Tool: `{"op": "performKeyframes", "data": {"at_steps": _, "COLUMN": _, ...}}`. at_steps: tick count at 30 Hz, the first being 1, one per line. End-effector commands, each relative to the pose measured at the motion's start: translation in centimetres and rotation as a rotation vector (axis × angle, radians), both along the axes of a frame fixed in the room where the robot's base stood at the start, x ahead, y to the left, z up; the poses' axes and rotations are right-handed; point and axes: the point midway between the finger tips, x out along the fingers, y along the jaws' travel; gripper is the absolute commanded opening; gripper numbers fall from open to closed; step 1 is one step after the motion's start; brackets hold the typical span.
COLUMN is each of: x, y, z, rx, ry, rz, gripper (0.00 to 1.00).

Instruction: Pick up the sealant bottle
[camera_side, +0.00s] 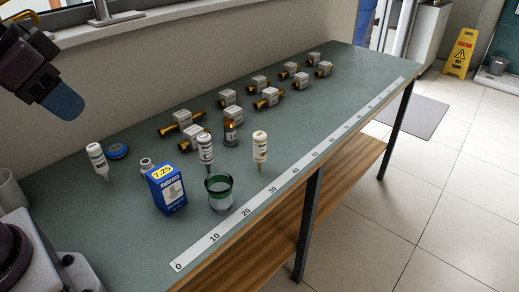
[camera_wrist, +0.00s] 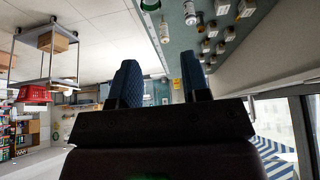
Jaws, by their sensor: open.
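Three white bottles with narrow nozzles pointing down are on the green bench in the side view: one at the left (camera_side: 97,156), one in the middle (camera_side: 206,149) and one with a tan label (camera_side: 260,147). I cannot tell from their labels which is the sealant bottle. My gripper (camera_side: 64,103) is at the upper left, raised above the bench and apart from all bottles. In the wrist view, its two blue fingers (camera_wrist: 160,84) are spread with nothing held between them.
A blue box (camera_side: 170,194) and a green-banded glass (camera_side: 219,194) stand near the bench front. A blue roll (camera_side: 117,151) lies behind. Several brass valves with white boxes (camera_side: 269,95) line the back. A numbered strip (camera_side: 240,227) runs along the front edge.

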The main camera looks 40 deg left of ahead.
Motion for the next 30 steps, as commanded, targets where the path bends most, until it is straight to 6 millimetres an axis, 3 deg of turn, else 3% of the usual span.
{"op": "performKeyframes", "data": {"at_steps": 5, "x": 0.0, "y": 0.0, "z": 0.0, "rx": 0.000, "ry": 0.000, "rz": 0.000, "gripper": 0.45}}
{"op": "performKeyframes", "data": {"at_steps": 8, "x": 0.0, "y": 0.0, "z": 0.0, "rx": 0.000, "ry": 0.000, "rz": 0.000, "gripper": 0.67}}
{"op": "performKeyframes", "data": {"at_steps": 18, "x": 0.1, "y": -0.2, "z": -0.5, "rx": 0.000, "ry": 0.025, "rz": -0.011, "gripper": 0.67}}
{"op": "performKeyframes", "data": {"at_steps": 23, "x": 0.8, "y": -0.3, "z": -3.8, "rx": 0.001, "ry": 0.189, "rz": -0.028, "gripper": 0.67}}
{"op": "performKeyframes", "data": {"at_steps": 30, "x": -0.2, "y": 3.5, "z": -11.3, "rx": 0.229, "ry": 0.610, "rz": -0.114, "gripper": 0.67}}
